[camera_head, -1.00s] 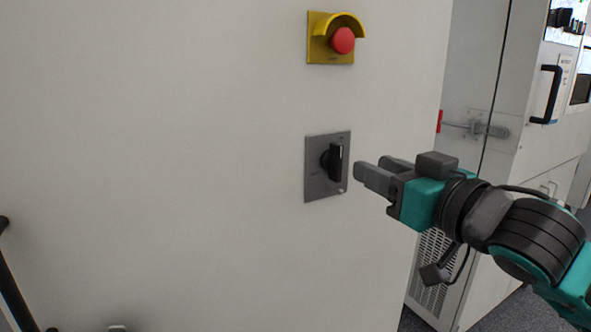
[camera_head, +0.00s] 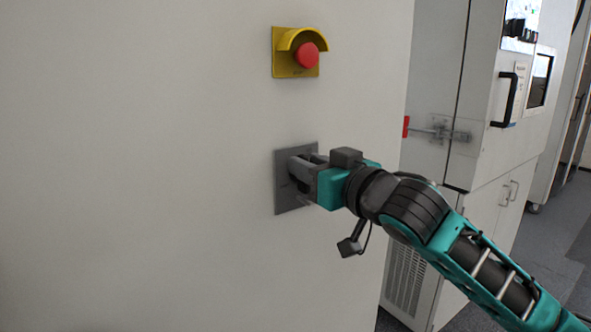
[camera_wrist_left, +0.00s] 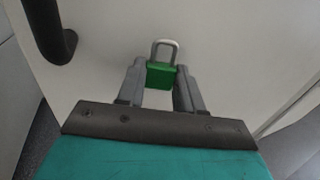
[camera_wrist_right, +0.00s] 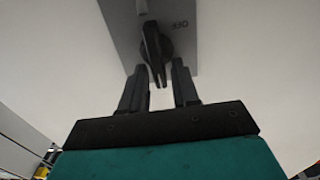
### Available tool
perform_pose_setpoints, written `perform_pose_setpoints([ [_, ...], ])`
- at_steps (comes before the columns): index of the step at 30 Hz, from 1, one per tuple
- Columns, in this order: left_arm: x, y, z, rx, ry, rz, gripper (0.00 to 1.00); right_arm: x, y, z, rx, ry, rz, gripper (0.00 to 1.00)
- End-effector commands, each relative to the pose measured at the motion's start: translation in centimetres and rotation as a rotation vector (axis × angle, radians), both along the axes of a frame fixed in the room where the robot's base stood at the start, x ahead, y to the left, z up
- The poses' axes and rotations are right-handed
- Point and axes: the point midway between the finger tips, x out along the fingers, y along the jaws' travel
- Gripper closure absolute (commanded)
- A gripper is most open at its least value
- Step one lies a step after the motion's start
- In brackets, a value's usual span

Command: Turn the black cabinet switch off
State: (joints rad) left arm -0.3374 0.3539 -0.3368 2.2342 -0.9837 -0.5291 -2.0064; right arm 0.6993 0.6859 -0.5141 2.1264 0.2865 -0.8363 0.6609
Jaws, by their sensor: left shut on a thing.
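The black cabinet switch (camera_wrist_right: 155,42) sits on a grey plate (camera_head: 291,199) on the white cabinet wall. In the head view my right gripper (camera_head: 302,168) covers most of the switch. In the right wrist view that gripper (camera_wrist_right: 157,72) is open, with its fingers either side of the knob's near end and gaps visible. The letters "OFF" show on the plate right of the knob. My left gripper (camera_wrist_left: 161,72) is shut on a green padlock (camera_wrist_left: 160,76) with a metal shackle, in the left wrist view only.
A red emergency button (camera_head: 307,55) on a yellow shrouded box (camera_head: 283,62) is above the switch. To the right stands another white cabinet with a black handle (camera_head: 505,100) and a red-tipped latch (camera_head: 435,132). A dark handle (camera_wrist_left: 50,32) is near the left gripper.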

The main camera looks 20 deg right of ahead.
Motion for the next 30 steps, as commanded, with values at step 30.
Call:
perform_pose_setpoints([
  [30,0.01,0.0,0.16,0.0,-0.001,0.0,0.86,-0.14,0.3,-0.07,-0.16,-0.056,0.0,1.0],
])
